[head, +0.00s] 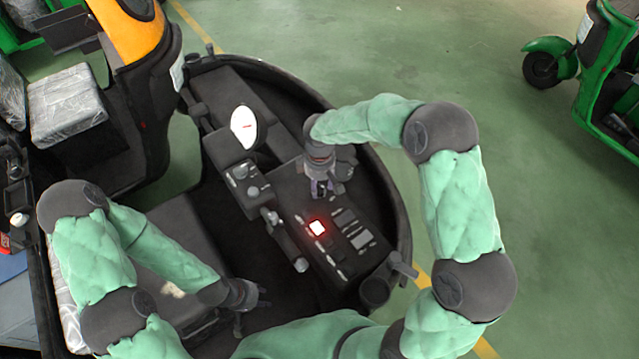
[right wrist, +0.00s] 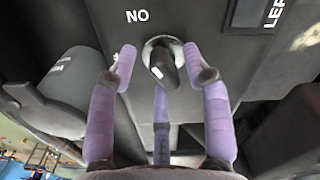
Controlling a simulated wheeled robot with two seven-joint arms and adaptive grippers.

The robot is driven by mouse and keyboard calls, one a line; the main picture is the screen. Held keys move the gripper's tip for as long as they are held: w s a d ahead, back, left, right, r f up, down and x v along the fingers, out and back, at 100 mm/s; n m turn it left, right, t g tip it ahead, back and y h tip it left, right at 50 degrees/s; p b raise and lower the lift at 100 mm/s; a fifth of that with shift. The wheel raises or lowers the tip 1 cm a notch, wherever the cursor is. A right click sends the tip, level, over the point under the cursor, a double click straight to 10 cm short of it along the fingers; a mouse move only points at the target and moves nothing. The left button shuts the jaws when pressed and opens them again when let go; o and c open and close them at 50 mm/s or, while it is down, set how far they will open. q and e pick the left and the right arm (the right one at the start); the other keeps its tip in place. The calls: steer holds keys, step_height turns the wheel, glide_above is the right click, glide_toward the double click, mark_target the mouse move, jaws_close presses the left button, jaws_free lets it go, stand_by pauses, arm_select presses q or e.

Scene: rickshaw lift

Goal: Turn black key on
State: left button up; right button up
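The black key (right wrist: 166,68) sits in a round metal collar on a dark panel in the right wrist view. A white "NO" label (right wrist: 137,15) is printed beside it. My right gripper (right wrist: 158,65) is open, with purple fingertips on both sides of the key and a visible gap on the left side; I cannot tell if the right fingertip touches it. In the head view my right gripper (head: 322,187) is over the far part of the console, and the key is hidden there. My left gripper (head: 252,298) is low beside the seat, its fingers too small to read.
The dark console (head: 345,222) carries a glowing red button (head: 317,228) and several switches. A lever (head: 285,242) and a white round dial (head: 244,127) stand to its left. A black curved rim encloses the cab. A green vehicle (head: 610,80) stands far right.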

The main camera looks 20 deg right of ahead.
mark_target(319, 184)
steer(key=shift+r, duration=0.1)
step_height(319, 184, up, 12)
stand_by(0.5)
stand_by(0.5)
